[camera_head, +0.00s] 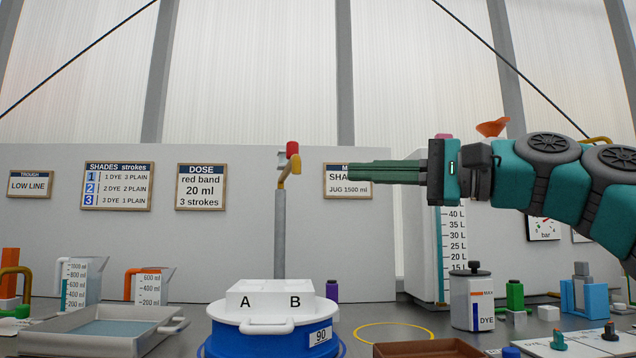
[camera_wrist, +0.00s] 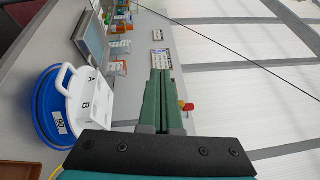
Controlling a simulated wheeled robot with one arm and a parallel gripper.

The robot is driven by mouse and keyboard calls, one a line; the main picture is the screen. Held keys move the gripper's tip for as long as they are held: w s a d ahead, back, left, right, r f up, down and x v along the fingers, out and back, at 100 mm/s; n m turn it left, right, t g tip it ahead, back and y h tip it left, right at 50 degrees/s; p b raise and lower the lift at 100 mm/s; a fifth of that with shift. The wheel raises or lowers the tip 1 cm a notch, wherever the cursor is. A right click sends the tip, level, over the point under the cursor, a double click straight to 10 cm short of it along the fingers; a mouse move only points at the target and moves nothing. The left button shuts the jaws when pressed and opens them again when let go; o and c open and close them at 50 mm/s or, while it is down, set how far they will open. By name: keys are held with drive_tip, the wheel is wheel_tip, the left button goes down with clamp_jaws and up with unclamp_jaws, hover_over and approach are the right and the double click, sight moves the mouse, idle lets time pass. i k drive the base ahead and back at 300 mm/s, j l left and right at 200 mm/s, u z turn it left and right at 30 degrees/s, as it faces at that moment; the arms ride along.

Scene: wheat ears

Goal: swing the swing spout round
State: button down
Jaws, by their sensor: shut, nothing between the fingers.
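The swing spout (camera_head: 284,177) is a short yellow-orange arm with a red end, on top of an upright grey post (camera_head: 280,235) behind the blue tub. In the head view it appears turned toward me and slightly right. My gripper (camera_head: 335,172) reaches in from the right at about spout height, its green fingers shut and empty. In the head view the fingertips are a little right of the spout, with a gap. In the wrist view the spout's red end (camera_wrist: 189,107) shows just right of my fingers (camera_wrist: 160,75); most of the spout is hidden there.
A blue tub (camera_head: 255,343) with a white lid block marked A and B stands below the spout. A grey tray (camera_head: 115,330) and jugs (camera_head: 82,284) are on the left. A dye canister (camera_head: 471,300) and coloured blocks (camera_head: 585,296) stand right. Air around the post is clear.

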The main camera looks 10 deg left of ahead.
sight(292, 152)
drive_tip(key=i, duration=0.85)
